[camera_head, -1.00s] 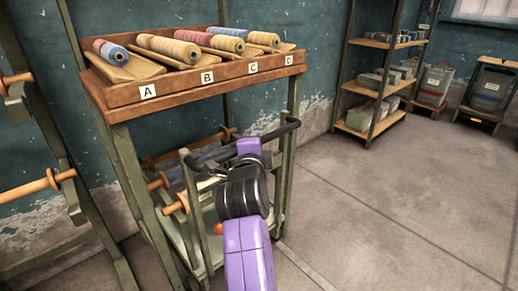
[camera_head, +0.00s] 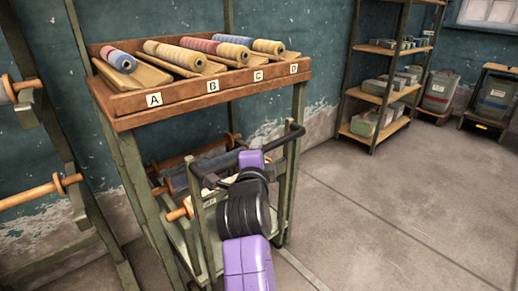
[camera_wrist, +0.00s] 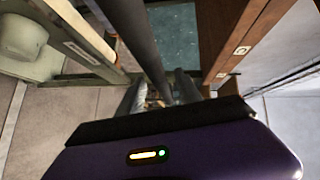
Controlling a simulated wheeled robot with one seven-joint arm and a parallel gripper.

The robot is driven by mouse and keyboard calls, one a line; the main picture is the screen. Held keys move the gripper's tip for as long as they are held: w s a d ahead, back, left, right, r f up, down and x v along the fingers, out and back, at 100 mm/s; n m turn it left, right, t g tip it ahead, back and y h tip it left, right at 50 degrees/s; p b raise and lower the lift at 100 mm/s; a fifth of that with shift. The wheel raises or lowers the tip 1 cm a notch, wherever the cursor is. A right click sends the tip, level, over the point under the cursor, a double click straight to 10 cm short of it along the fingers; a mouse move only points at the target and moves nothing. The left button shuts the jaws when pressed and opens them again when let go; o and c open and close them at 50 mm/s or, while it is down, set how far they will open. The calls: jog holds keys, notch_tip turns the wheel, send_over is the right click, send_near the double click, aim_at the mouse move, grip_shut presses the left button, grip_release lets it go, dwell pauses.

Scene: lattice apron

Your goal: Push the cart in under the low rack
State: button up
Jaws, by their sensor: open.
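The low rack (camera_head: 200,92) has a wooden top tray on olive legs, with labels A to D along its front edge. The cart, with a black push handle (camera_head: 285,141) and an olive frame (camera_head: 206,240), stands partly inside the rack's legs. Its handle side sticks out at the front, and its far part is hidden. My gripper (camera_wrist: 160,98) is open at the handle, with the dark handle bar (camera_wrist: 143,40) running toward the space between its grey fingers. Whether they touch it I cannot tell. In the head view my purple wrist hides the fingers.
Several thread cones (camera_head: 172,54) lie in the rack's tray. A rack with wooden rollers (camera_head: 38,196) stands close on the left. A shelf (camera_head: 385,88) and grey bins (camera_head: 438,90) stand at the back right. The concrete floor (camera_head: 400,200) on the right is clear.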

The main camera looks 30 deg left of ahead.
jog(key=p+v, duration=0.1)
jog(key=v, duration=0.4)
jog(key=shift+s, duration=0.3)
jog(key=shift+r, duration=0.1)
